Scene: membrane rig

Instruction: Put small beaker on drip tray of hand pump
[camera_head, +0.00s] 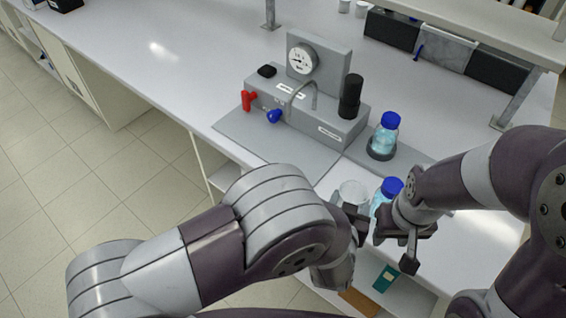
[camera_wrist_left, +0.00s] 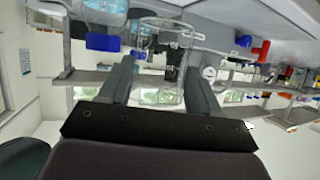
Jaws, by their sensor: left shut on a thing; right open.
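The small clear glass beaker (camera_head: 352,192) is held upright by my left gripper (camera_head: 352,212) near the front edge of the bench. In the left wrist view the beaker (camera_wrist_left: 162,58) stands between the two fingers of the left gripper (camera_wrist_left: 160,78). My right gripper (camera_head: 393,246) is open, just right of the left one, and seems empty. The grey pump rig (camera_head: 310,110) has a round gauge, a curved spout, a red lever and a blue knob. A flat grey plate (camera_head: 262,145) lies before it; I cannot tell for certain that it is the drip tray.
A blue-capped bottle (camera_head: 384,135) stands in a dark round holder right of the rig. Another blue-capped bottle (camera_head: 388,190) stands beside the beaker, close to my right gripper. A raised shelf (camera_head: 490,30) runs along the back. The bench left of the rig is clear.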

